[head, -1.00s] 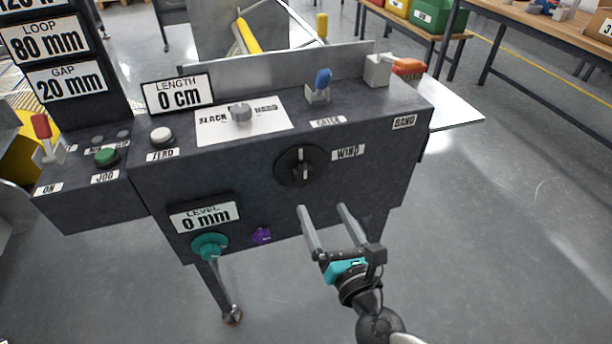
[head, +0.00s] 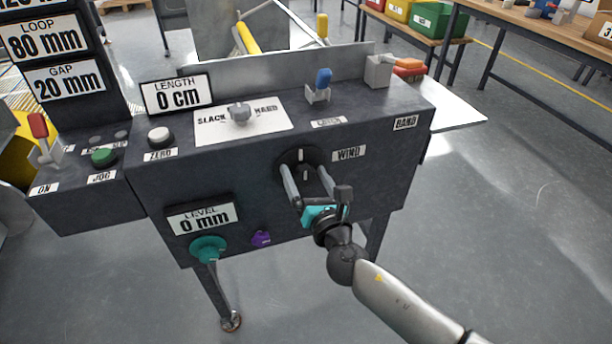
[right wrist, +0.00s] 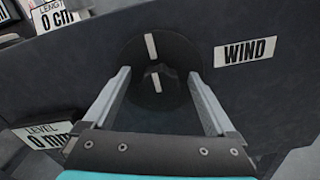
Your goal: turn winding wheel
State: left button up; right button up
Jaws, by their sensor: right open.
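The winding wheel is a round black knob (head: 300,158) with a white mark, on the front of the dark machine beside the WIND label (head: 348,153). In the right wrist view the knob (right wrist: 160,60) shows its raised grip between and just beyond my fingers, with a white line near vertical. My right gripper (head: 306,170) is open, its two fingers pointing at the knob, one on either side of the grip. I cannot tell whether the fingertips touch the wheel's face. The lower part of the knob is partly hidden in the head view. My left gripper is not in view.
Below left are a teal knob (head: 208,249) and a purple knob (head: 261,239). The floor right of the machine is clear.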

jog(key=c, duration=1.4)
